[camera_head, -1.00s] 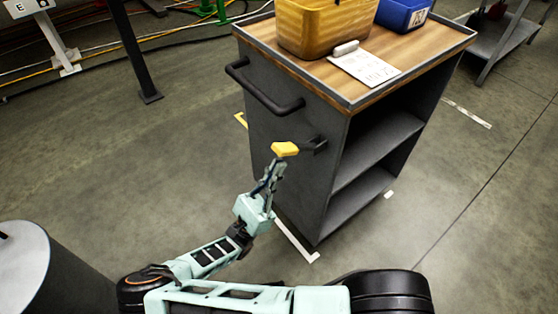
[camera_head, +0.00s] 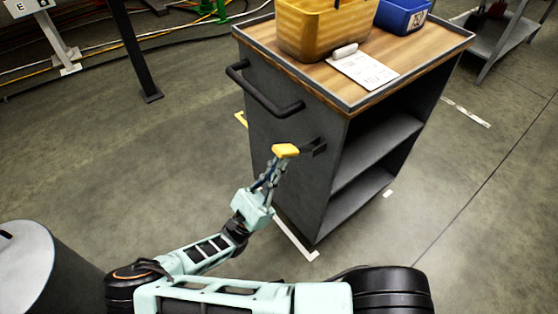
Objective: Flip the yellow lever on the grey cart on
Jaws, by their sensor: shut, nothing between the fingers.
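The yellow lever (camera_head: 285,151) sticks out from a dark bracket (camera_head: 315,147) on the side panel of the grey cart (camera_head: 280,125). My gripper (camera_head: 277,166) is shut and empty, pointing up just below the yellow lever. Its fingertips overlap the lever's lower edge in the picture; I cannot tell whether they touch it. The fingertips are small and partly hidden by the lever.
A black handle bar (camera_head: 265,95) sits on the cart's side above the lever. The cart's wooden top carries a yellow bin (camera_head: 318,30), a blue bin (camera_head: 402,15) and a white sheet (camera_head: 362,70).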

